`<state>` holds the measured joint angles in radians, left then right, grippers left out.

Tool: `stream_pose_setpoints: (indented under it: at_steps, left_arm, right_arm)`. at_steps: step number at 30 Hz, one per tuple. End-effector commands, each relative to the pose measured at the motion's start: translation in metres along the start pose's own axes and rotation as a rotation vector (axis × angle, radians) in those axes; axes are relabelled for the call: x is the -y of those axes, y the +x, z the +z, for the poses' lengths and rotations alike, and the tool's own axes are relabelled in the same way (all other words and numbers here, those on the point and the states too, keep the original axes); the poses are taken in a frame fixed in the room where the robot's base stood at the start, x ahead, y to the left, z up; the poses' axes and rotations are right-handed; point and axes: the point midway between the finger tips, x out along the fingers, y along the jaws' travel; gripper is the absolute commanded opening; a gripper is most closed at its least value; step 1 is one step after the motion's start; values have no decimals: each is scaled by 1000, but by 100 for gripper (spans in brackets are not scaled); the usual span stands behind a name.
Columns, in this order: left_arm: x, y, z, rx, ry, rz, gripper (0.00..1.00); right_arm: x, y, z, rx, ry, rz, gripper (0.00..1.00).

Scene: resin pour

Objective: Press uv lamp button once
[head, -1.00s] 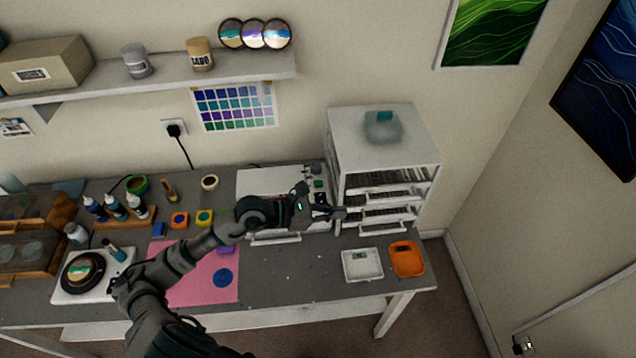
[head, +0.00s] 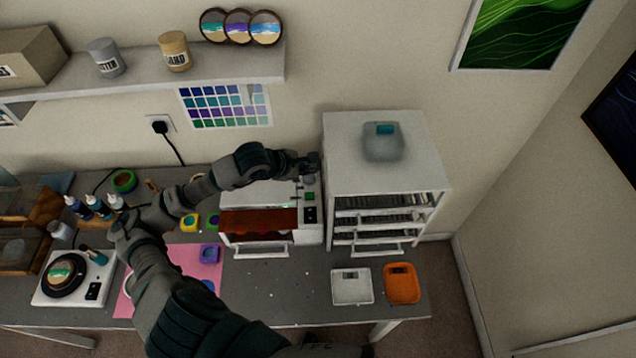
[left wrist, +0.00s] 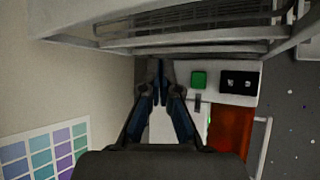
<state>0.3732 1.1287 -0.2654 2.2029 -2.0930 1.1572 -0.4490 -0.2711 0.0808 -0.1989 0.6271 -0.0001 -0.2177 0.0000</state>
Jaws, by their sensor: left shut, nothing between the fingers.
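The UV lamp is a white box with a red-orange front window (head: 262,220) on the table by the drawer cabinet. A square green button (head: 309,196) sits on its right-hand panel, beside a black switch plate (head: 311,214). My left gripper (head: 310,165) is over the back end of that panel, on the wall side of the green button. In the left wrist view, my left gripper (left wrist: 158,68) has its fingers together and empty. There the green button (left wrist: 199,79) is to the right of the fingertips, apart from them. My right gripper is not in view.
The white drawer cabinet (head: 372,150) stands close to the right of the lamp and gripper. A white tray (head: 351,287) and an orange tray (head: 402,284) lie in front of it. A shelf (head: 200,76) runs along the wall. The table before the lamp is clear.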

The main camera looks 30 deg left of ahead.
Motion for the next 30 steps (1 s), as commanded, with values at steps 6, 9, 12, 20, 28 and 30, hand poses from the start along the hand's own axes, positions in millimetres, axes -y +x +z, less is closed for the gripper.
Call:
stream_pose_setpoints:
  at_steps: [6,9,12,20,28,30]
  left_arm:
    - [0,1,0,0,-1,-2,0]
    - [-2,4,0,0,-2,-3,0]
    - [-1,7,-2,0,-3,-4,0]
    - [12,22,-14,0,-4,-6,0]
    - [32,49,-33,-1,-3,-6,0]
    - [37,58,-39,0,-2,-3,0]
  right_arm:
    - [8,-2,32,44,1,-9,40]
    - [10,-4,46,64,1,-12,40]
    - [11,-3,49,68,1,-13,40]
    - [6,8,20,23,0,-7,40]
    - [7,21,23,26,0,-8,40]
    - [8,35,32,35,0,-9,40]
